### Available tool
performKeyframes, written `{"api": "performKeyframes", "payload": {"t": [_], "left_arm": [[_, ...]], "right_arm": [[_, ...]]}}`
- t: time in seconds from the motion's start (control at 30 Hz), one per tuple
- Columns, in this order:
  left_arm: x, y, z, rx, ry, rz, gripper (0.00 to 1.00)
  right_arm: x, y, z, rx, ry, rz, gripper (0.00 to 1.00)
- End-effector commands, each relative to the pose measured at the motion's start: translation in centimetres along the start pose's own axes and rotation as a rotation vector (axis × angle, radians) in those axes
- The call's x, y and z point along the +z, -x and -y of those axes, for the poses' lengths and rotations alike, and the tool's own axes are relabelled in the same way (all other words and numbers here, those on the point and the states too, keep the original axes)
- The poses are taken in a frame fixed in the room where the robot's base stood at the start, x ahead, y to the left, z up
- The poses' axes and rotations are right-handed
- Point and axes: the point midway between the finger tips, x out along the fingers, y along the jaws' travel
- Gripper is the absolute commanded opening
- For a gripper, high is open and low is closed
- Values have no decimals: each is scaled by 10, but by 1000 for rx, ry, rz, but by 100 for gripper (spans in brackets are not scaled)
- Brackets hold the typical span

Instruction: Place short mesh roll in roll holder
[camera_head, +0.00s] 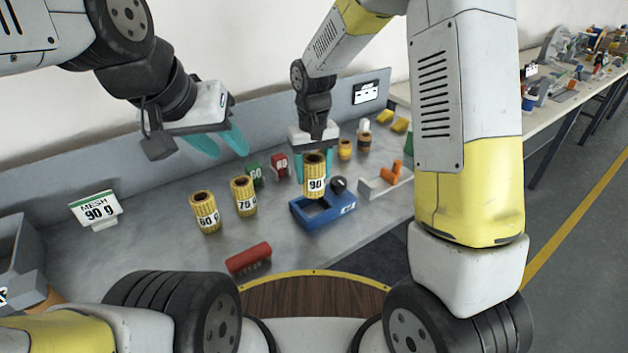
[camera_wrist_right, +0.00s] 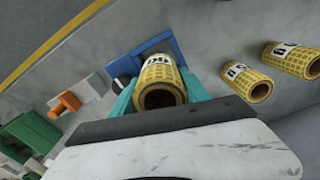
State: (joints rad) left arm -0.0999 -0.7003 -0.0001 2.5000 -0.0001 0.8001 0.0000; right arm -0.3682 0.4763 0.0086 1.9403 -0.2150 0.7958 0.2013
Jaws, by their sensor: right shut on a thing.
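My right gripper (camera_head: 315,152) is shut on a yellow mesh roll (camera_head: 315,182) with a "90" label. It holds the roll upright over the back part of a blue holder (camera_head: 338,215), which has a rectangular opening and a black knob. I cannot tell whether the roll's lower end touches the holder. In the right wrist view the roll (camera_wrist_right: 161,86) sits between the teal fingers, with part of the blue holder (camera_wrist_right: 165,45) behind it. My left gripper (camera_head: 220,143) is open and empty, raised above the back left of the table.
Two yellow rolls, "60" (camera_head: 205,212) and "75" (camera_head: 244,197), stand left of the holder. A red block (camera_head: 248,257) lies in front. A "MESH 90 g" sign (camera_head: 97,209) stands at left. Green (camera_head: 254,174) and red (camera_head: 279,165) labelled pieces stand behind; a white-orange fixture (camera_head: 385,181) is right.

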Motion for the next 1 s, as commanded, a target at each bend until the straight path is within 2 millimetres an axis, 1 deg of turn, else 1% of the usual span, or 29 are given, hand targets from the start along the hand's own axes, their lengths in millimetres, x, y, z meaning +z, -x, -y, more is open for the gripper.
{"api": "performKeyframes", "payload": {"t": [0.03,0.1,0.2,0.37,0.6,0.97,1.0], "left_arm": [[0,0,0,0,0,0,36],[0,0,0,0,0,0,36],[0,0,0,0,0,0,36],[0,0,0,0,0,0,36],[0,0,0,0,0,0,36],[0,0,0,0,0,0,36],[0,0,0,0,0,0,36]], "right_arm": [[1,-11,0,0,1,5,0],[1,-24,0,0,1,4,0],[1,-38,0,0,0,3,0],[0,-49,0,-1,-1,1,0],[1,-80,-1,0,-2,2,0],[0,-84,-1,0,-1,0,0],[0,-84,-1,0,-2,0,59]]}}
